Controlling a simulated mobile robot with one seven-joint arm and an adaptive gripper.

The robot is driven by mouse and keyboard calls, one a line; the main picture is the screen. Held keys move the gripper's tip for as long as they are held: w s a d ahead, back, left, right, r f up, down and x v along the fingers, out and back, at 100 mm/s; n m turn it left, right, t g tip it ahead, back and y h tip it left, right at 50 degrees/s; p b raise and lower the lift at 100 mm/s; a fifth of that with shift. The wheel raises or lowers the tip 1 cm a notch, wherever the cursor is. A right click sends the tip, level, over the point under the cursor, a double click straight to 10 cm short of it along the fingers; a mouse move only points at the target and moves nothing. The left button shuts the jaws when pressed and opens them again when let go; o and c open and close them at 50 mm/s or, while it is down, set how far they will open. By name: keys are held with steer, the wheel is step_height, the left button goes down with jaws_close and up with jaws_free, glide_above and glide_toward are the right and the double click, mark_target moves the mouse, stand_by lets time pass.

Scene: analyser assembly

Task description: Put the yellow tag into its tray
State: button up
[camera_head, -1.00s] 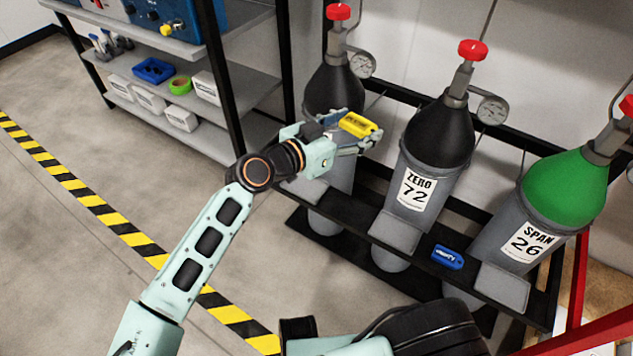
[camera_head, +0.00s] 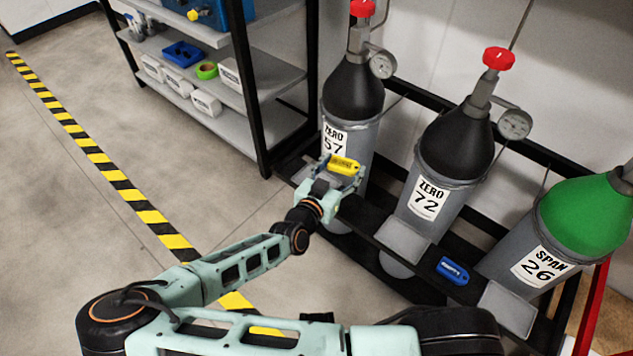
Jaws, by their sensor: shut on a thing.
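The yellow tag (camera_head: 344,164) is held in my gripper (camera_head: 341,170), which is shut on it in front of the leftmost cylinder, labelled ZERO 57 (camera_head: 334,140). Small grey trays sit on the black rack ledge in front of the cylinders. One tray (camera_head: 402,241) is below the ZERO 72 cylinder (camera_head: 429,196), and another (camera_head: 507,309) is below the SPAN 26 cylinder (camera_head: 540,268). The tray in front of ZERO 57 is mostly hidden by my gripper. Which tray belongs to the yellow tag cannot be told.
A blue tag (camera_head: 453,271) lies on the ledge between two trays. The black rack (camera_head: 470,235) surrounds the cylinders. Shelves (camera_head: 240,125) with a blue bin (camera_head: 184,54) and white boxes stand at the upper left. The floor left of my arm is clear.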

steer(key=s+a+f+n+y, duration=0.1)
steer(key=s+a+f, duration=0.1)
steer(key=s+a, duration=0.6)
steer(key=shift+t, duration=0.4)
steer(key=w+f+b, duration=0.2)
steer(key=w, duration=0.2)
steer(key=w+f+b, duration=0.2)
steer(key=w+f, duration=0.1)
steer(key=w, duration=0.2)
steer(key=w+f+b, duration=0.2)
steer(key=w+f, duration=0.1)
steer(key=w, duration=0.1)
steer(key=shift+w+d+f, duration=0.1)
steer(key=shift+w+f, duration=0.15)
steer(key=shift+w+f+b, duration=0.15)
steer(key=shift+f+b, duration=0.4)
steer(key=shift+f, duration=0.4)
steer(key=shift+w+f+b, duration=0.15)
steer(key=shift+f+b, duration=0.35)
steer(key=shift+f, duration=0.4)
steer(key=shift+f, duration=0.15)
steer(key=o, duration=0.8)
steer(key=shift+o, duration=0.2)
